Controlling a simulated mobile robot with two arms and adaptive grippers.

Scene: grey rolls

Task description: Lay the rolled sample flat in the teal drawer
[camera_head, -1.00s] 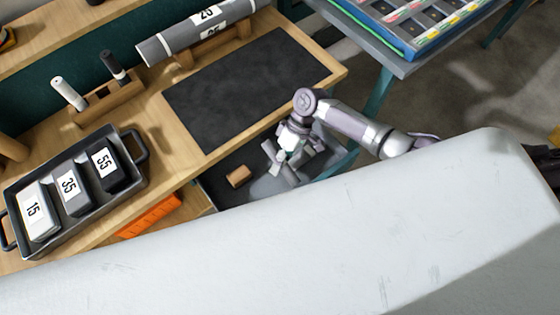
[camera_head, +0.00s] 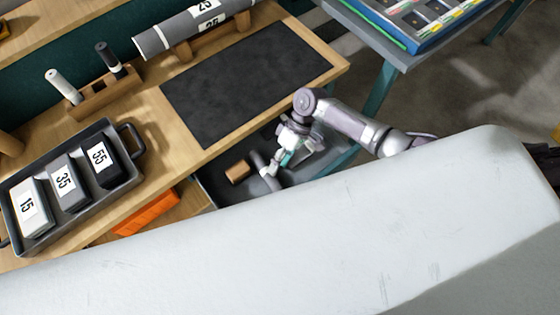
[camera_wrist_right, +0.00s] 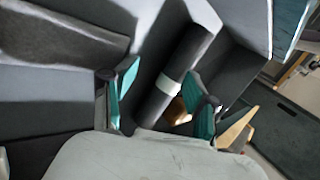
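A dark grey roll with a white band (camera_wrist_right: 172,87) lies slantwise between my right fingers in the right wrist view. Gaps show between it and both teal-padded fingers. My right gripper (camera_head: 280,163) is open, low over the open drawer (camera_head: 212,182) under the bench's front edge. The drawer's inside is dark grey, and a teal side panel (camera_head: 343,158) shows at its right. In the head view the gripper largely hides the roll, and I cannot tell how much of it rests on the drawer floor. My left gripper is not in view.
A wooden block (camera_head: 238,171) sits in the drawer beside the gripper. A dark mat (camera_head: 245,85) covers the bench above. A long grey roll (camera_head: 190,30) lies on a wooden cradle. A tray (camera_head: 128,178) holds numbered blocks. An orange item (camera_head: 147,212) lies left of the drawer.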

